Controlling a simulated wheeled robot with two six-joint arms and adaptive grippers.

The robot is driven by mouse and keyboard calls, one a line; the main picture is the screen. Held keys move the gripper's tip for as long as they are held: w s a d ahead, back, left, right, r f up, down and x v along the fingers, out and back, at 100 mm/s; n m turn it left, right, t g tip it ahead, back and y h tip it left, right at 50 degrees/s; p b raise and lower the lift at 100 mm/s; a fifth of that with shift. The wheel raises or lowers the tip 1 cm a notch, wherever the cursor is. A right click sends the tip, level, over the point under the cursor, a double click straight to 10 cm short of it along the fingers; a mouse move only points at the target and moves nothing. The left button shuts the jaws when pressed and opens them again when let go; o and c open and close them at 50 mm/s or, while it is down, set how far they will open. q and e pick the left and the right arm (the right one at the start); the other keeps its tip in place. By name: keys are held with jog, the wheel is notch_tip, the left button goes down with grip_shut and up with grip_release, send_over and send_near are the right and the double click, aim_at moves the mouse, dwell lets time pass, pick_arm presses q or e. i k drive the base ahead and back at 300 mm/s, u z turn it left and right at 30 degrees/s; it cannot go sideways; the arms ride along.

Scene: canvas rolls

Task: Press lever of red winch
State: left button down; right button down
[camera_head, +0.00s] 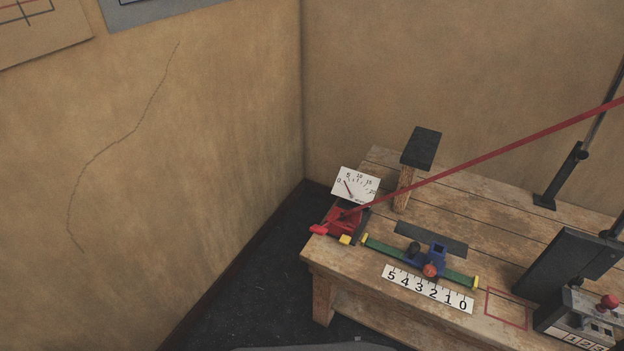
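The red winch (346,220) sits at the left end of the wooden table (470,205), near its front left corner. A red strap (480,156) runs from it up to the right and out of view. A bright red tip (318,230), which looks like the lever's end, sticks out to the left over the table edge. A small yellow block (345,239) is beside the winch. A white dial gauge (357,184) stands just behind it. Neither of my grippers shows in the head view.
A green rail with a blue slider (437,255) lies right of the winch, with a number scale (428,288) before it. A post with a dark top (421,147) stands behind. A grey box with a red knob (609,302) is at the right. The walls meet behind the table.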

aim_at(318, 229)
jog(key=z, duration=0.15)
jog(key=i, duration=0.9)
jog(key=u, duration=0.5)
jog(key=k, duration=1)
jog(key=z, duration=0.7)
jog(key=i, duration=0.5)
